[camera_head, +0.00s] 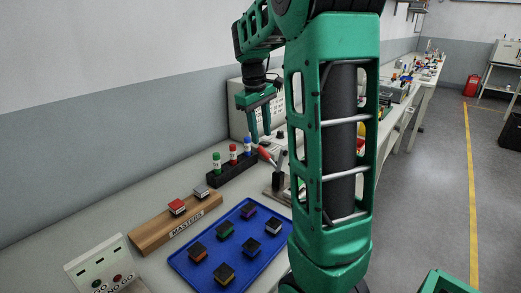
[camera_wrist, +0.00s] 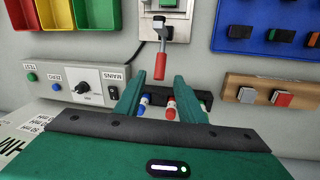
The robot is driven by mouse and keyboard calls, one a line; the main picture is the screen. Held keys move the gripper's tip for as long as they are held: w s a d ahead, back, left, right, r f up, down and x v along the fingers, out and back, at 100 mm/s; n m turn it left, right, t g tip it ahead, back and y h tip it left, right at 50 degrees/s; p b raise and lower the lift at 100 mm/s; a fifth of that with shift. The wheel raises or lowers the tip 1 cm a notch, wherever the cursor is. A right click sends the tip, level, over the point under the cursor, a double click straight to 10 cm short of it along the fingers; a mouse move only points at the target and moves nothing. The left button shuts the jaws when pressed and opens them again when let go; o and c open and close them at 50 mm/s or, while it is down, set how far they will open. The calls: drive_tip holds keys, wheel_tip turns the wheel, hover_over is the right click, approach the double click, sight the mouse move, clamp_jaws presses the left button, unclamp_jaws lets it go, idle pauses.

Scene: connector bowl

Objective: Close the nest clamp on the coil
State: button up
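The nest clamp shows in the wrist view as a metal toggle with a red handle (camera_wrist: 160,66), on a pale nest plate (camera_wrist: 178,28) at the top centre. The handle points toward my gripper. In the head view the red handle (camera_head: 266,156) sticks up at a tilt beside my arm. My gripper (camera_wrist: 157,82) is open, its two green fingers on either side of the handle's near end; I see no contact. In the head view my gripper (camera_head: 260,137) points down just above the handle. Whether a coil sits in the nest I cannot tell.
A dark rack (camera_head: 228,175) with green, red and blue-capped bottles stands close behind. A blue tray (camera_head: 189,259) holds several coils, and a wooden masters block (camera_head: 155,235) lies left of it. A meter box with knobs (camera_wrist: 62,86) and colored bins (camera_wrist: 98,12) flank the nest.

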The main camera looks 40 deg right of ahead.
sight(263, 149)
drive_tip(key=f, duration=0.4)
drive_tip(key=d+f, duration=0.1)
drive_tip(key=f, duration=0.2)
drive_tip(key=shift+r, duration=0.1)
drive_tip(key=shift+c, duration=0.4)
clamp_jaws()
